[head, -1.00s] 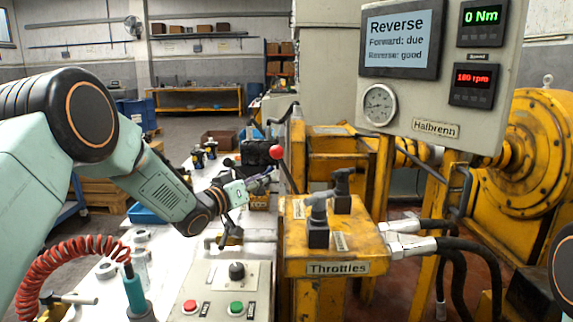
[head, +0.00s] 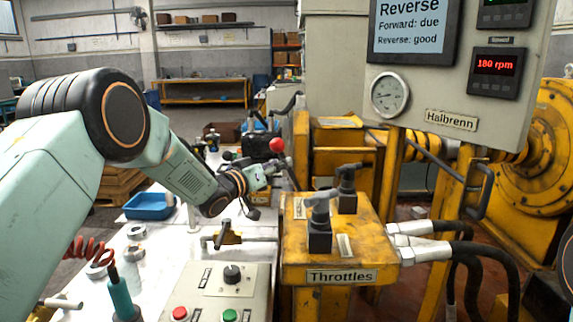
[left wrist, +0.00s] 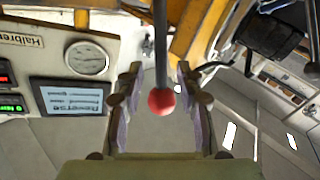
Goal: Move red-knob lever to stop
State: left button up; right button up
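The lever's red knob (head: 277,145) sits at the top of a dark rod, behind the yellow throttle block in the head view. In the left wrist view the red knob (left wrist: 161,101) and its dark rod lie between the two fingers. My left gripper (head: 273,166) is at the knob, its fingers small and partly hidden in the head view. In the left wrist view my left gripper (left wrist: 159,84) is open, with visible gaps on both sides of the knob. The lever's base and stop mark are not readable.
The yellow throttle block (head: 355,241) with two grey handles stands right of the lever. A control box (head: 218,296) with red and green buttons is in front. The gauge panel (head: 455,95) hangs above right; its screen reads Reverse. A blue bin (head: 149,206) lies left.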

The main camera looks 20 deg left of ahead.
pick_arm(q)
jog(key=x, duration=0.4)
jog(key=shift+b, duration=0.4)
jog(key=shift+a, duration=0.1)
grip_shut()
dwell(0.4)
